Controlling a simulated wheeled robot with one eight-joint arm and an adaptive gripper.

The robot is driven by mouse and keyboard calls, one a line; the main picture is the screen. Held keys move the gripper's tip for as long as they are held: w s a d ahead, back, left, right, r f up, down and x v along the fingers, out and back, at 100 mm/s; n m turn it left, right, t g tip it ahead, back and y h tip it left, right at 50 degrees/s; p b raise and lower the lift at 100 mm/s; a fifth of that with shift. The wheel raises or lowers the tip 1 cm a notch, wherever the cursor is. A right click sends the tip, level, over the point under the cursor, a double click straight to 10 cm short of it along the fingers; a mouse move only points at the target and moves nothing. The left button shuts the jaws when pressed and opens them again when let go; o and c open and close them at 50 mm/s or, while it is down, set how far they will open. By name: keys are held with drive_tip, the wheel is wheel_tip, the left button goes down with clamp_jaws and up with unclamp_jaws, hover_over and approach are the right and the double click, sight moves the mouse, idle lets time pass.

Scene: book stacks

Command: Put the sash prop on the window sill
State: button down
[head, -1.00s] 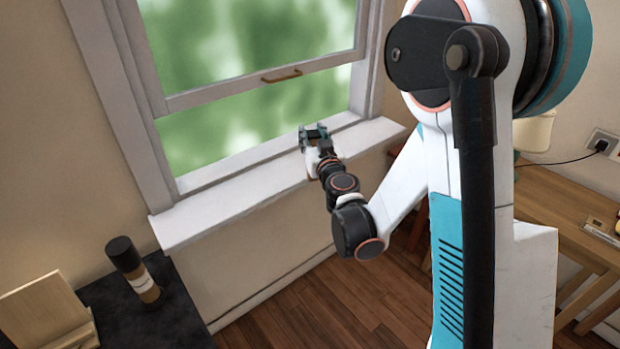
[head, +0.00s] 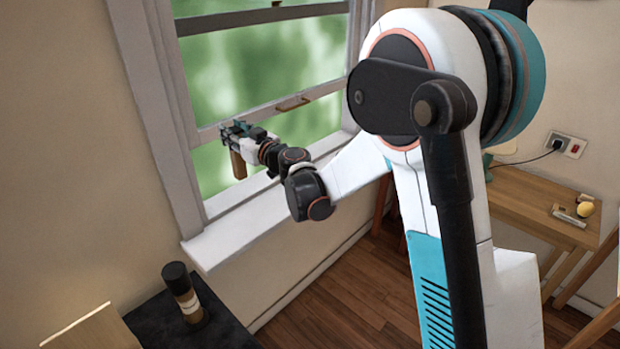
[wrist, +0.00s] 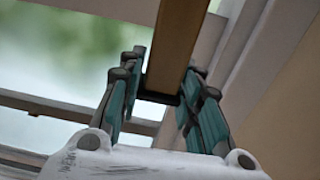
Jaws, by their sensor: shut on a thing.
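The sash prop (head: 238,164) is a short wooden bar hanging down from my gripper (head: 236,131) in the head view. It is held in front of the left part of the open window, its lower end above the sill. In the wrist view the prop (wrist: 178,45) stands between the teal fingers of my gripper (wrist: 160,97), which are shut on it. The white window sill (head: 225,238) runs below. The raised lower sash (head: 285,112) has its bottom rail near gripper height. Whether the prop touches the sash or frame cannot be told.
A wooden desk (head: 535,205) with a yellow item (head: 585,209) stands at right. The visible sill is clear.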

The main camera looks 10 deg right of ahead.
drive_tip(key=shift+a, duration=0.45)
wheel_tip(320, 180, down, 20)
drive_tip(key=b, duration=0.5)
drive_tip(key=shift+r+b, duration=0.25)
drive_tip(key=shift+b, duration=0.15)
drive_tip(key=shift+f, duration=0.2)
drive_tip(key=c, duration=1.2)
unclamp_jaws()
drive_tip(key=shift+o, duration=0.2)
drive_tip(key=shift+r, duration=0.15)
